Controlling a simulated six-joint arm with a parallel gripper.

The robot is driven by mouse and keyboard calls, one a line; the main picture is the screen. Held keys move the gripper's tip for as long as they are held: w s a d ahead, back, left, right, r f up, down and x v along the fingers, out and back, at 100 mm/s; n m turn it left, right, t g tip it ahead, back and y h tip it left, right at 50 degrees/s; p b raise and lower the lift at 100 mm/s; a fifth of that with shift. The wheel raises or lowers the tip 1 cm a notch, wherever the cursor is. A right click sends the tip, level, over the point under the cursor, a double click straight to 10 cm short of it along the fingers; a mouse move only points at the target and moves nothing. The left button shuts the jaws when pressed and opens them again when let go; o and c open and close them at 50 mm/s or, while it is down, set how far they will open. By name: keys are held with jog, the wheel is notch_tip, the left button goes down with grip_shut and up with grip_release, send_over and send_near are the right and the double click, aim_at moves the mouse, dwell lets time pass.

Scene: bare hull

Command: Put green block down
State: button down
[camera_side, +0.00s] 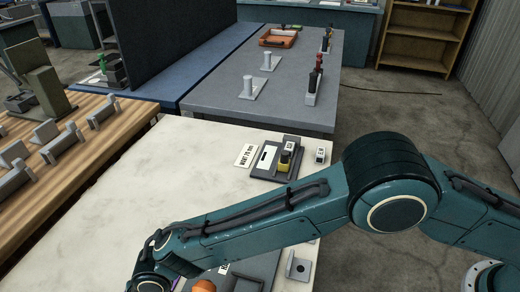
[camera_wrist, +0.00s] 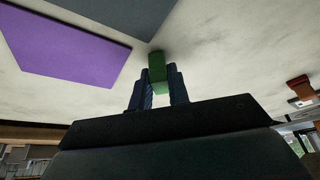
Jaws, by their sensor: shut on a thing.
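In the wrist view, the green block (camera_wrist: 157,66) is between the two dark fingers of my gripper (camera_wrist: 157,84), which is shut on it. The pale table surface (camera_wrist: 210,50) shows beyond the block. I cannot tell whether the block touches the table. A flat purple rectangle (camera_wrist: 65,45) lies to the left of the block, apart from it in the picture. In the side view, my arm's wrist is at the bottom left edge. The fingers and the green block are out of sight there.
A dark grey-blue flat piece (camera_wrist: 118,12) lies beyond the purple rectangle. In the side view, the white table (camera_side: 110,205) is clear left of my arm. A dark tray (camera_side: 262,174) with a yellow-and-black item stands at its far right. An orange object (camera_side: 203,286) is near my wrist.

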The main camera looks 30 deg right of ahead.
jog(key=shift+f, duration=0.1)
jog(key=c, duration=1.3)
grip_release()
jog(key=shift+c, duration=0.2)
jog(key=v, duration=1.2)
jog(key=shift+d, duration=0.1)
